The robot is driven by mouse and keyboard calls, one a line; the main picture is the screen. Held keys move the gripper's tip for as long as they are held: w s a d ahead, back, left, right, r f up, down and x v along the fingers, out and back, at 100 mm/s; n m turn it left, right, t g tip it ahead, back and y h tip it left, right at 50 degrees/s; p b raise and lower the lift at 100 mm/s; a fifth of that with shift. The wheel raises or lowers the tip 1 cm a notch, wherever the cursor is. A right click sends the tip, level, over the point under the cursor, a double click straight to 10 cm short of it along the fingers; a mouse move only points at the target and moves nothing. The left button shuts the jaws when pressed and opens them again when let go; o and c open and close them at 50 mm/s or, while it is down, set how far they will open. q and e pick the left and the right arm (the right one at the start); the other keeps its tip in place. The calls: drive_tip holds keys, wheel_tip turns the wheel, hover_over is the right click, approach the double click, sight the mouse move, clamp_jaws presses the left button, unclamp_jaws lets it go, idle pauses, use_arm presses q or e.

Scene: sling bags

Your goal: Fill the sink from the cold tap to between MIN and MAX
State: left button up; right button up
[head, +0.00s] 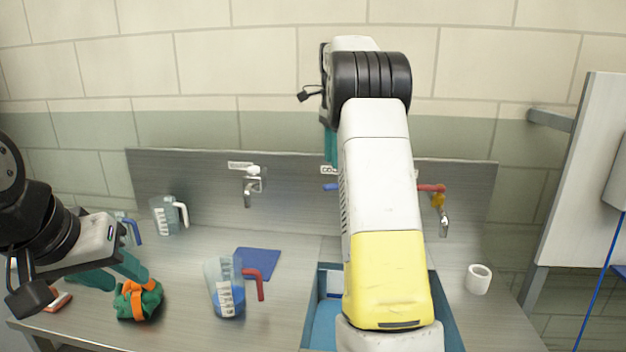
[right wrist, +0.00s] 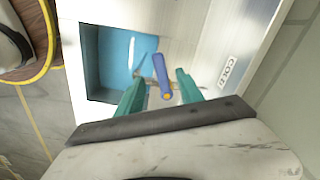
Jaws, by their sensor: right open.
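The blue cold tap handle (head: 331,187) sticks out from the steel back panel, below a partly hidden label. In the right wrist view the handle (right wrist: 161,75) lies between the spread teal fingers of my open right gripper (right wrist: 160,93), beside the COLD label (right wrist: 230,72). My right arm hides much of the blue sink (head: 325,310) in the head view. The sink's inside (right wrist: 105,55) shows blue in the wrist view, with a white strip; water level and MIN and MAX marks cannot be made out. My left gripper (head: 112,275) has its fingers apart, near a green and orange bundle (head: 140,300).
A red-handled tap (head: 432,188) is right of my arm. A jug with blue liquid (head: 225,290), a blue pad (head: 257,263), a clear jug (head: 166,215) and another tap (head: 253,183) are to the left. A white ring (head: 478,279) stands at the right.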

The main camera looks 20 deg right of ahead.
sight(332, 184)
wheel_tip(332, 184, down, 7)
idle(0.3)
clamp_jaws()
idle(1.4)
